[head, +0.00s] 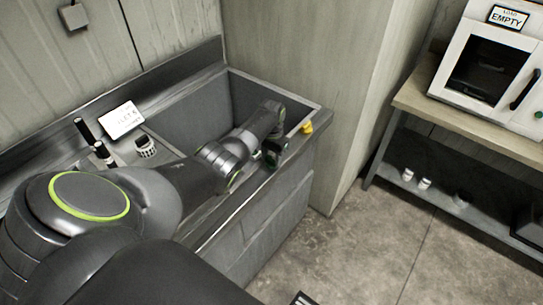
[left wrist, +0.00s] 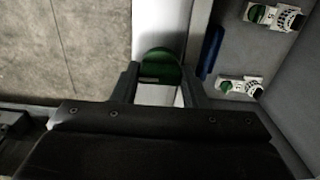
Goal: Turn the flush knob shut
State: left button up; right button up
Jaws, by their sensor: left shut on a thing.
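A round green knob (left wrist: 160,68) with a pale bar across its face sits between my left gripper's fingers in the left wrist view. I take it as the flush knob, though no label on it can be read. My left gripper (left wrist: 157,85) is shut on it, one finger at each side. In the head view my left gripper (head: 272,154) is at the front rim of the grey sink (head: 183,108), near its right end. The gripper mostly hides the knob there. My right gripper is not in view.
Two other green-handled valves (left wrist: 260,14) (left wrist: 228,87) sit inside the basin. A yellow piece (head: 307,127) is on the rim right of my gripper. A small sign (head: 122,120) and black cylinders stand left. A shelf (head: 480,135) bears a white oven (head: 490,65); floor between is clear.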

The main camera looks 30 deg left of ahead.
aim_at(272, 158)
pick_arm(q)
jog(key=shift+w+r, duration=0.1)
dwell(0.4)
jog(key=o, duration=1)
jog(key=shift+r, duration=0.35)
notch_tip(272, 158, up, 17)
jog(key=shift+f+b, duration=0.2)
jog(key=shift+b, duration=0.95)
jog(key=shift+f, duration=0.1)
